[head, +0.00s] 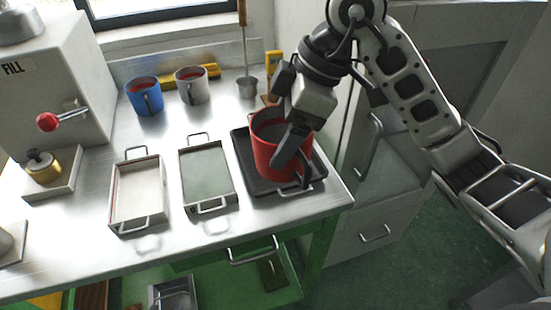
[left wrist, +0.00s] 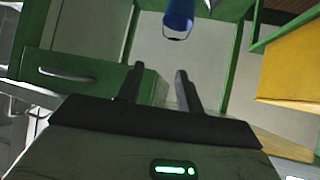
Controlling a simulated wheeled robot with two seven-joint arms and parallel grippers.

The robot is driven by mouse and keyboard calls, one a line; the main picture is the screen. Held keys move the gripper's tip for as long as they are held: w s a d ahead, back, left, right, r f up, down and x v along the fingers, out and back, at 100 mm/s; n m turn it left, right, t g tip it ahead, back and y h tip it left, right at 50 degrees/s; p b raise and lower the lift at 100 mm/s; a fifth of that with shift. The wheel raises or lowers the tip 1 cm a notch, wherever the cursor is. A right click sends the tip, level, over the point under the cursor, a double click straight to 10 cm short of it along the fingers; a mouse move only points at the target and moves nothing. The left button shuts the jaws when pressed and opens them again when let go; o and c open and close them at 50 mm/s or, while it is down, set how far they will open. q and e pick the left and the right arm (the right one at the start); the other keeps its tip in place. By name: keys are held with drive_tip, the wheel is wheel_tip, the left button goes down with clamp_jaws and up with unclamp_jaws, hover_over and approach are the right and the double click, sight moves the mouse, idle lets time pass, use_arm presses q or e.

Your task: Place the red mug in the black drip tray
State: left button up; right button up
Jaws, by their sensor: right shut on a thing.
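The red mug (head: 263,155) is in the head view, upright over the black drip tray (head: 243,170) at the right end of the steel bench. My right gripper (head: 287,130) is shut on the mug at its upper right side, and its finger hides part of the rim. I cannot tell whether the mug's base touches the tray floor or is slightly above it. My left gripper is outside the head view. In the left wrist view my left gripper (left wrist: 160,88) is open, with nothing between its fingers.
A green tray (head: 207,175) and a pale tray (head: 138,195) lie left of the black one. A blue mug (head: 148,99) and a grey mug (head: 192,88) stand behind. A filling machine (head: 55,90) with a red-knobbed lever stands at left. The bench edge is close in front.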

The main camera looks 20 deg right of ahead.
drive_tip(key=shift+w+m, duration=0.1)
drive_tip(key=shift+m, duration=0.2)
drive_tip(key=shift+w+d+f+p, duration=0.25)
drive_tip(key=shift+w+d+f, duration=0.25)
drive_tip(key=shift+w+f, duration=1.7)
drive_tip(key=shift+w+d+f+p, duration=0.2)
drive_tip(key=shift+w+d+f, duration=0.3)
drive_tip(key=shift+w+f, duration=1.65)
drive_tip(key=shift+w+d+f+p, duration=0.25)
drive_tip(key=shift+w+d+f, duration=0.25)
drive_tip(key=shift+w+f, duration=1.7)
drive_tip(key=shift+w+r, duration=0.1)
drive_tip(key=shift+w, duration=0.05)
drive_tip(key=o, duration=1.3)
drive_tip(key=v, duration=1.2)
drive_tip(key=shift+s+b, duration=0.25)
drive_tip(key=shift+b, duration=0.1)
